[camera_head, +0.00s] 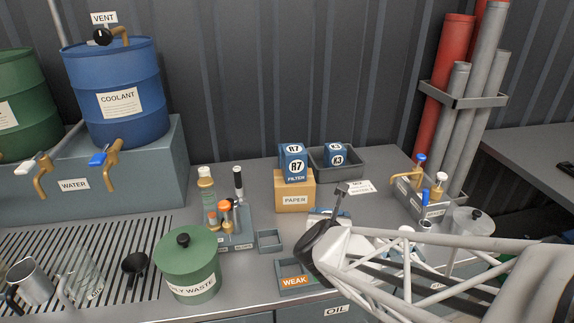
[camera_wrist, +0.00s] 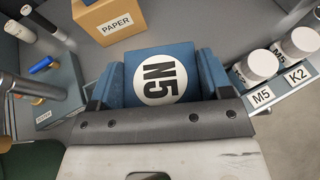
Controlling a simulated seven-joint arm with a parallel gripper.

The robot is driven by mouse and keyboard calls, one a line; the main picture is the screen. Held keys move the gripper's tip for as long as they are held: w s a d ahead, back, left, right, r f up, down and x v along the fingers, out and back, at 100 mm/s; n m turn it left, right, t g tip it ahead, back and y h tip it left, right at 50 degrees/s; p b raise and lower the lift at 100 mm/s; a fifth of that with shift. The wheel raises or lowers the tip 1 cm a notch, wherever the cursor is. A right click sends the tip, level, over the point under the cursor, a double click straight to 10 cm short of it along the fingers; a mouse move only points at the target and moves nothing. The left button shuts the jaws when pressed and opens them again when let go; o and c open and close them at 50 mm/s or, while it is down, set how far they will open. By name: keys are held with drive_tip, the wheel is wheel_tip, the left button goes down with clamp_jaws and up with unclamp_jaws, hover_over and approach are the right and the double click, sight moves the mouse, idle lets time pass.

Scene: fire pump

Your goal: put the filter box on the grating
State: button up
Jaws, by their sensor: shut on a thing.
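The grating (camera_head: 120,240) is the dark-slotted area of the bench at the left of the head view, well left of my gripper. A blue box labelled R7 FILTER (camera_head: 293,165) stands on a tan PAPER box (camera_head: 294,193), behind my gripper.
On the grating stand a metal mug (camera_head: 30,282), a clear jug (camera_head: 84,275) and a black funnel (camera_head: 134,264). A green waste canister (camera_head: 189,266) stands at its right edge. A bottle tray (camera_head: 236,243) stands between canister and gripper.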

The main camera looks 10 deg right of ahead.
drive_tip(key=shift+s+f, duration=0.5)
drive_tip(key=shift+w+d, duration=0.1)
drive_tip(key=shift+w, duration=0.05)
drive_tip(key=w+d+f, duration=0.1)
drive_tip(key=w, duration=1.4)
drive_tip(key=shift+w+f, duration=0.25)
drive_tip(key=shift+w, duration=0.15)
drive_tip(key=shift+d+f, duration=0.1)
drive_tip(key=shift+f, duration=1.65)
drive_tip(key=shift+f, duration=0.15)
drive_tip(key=o, duration=1.1)
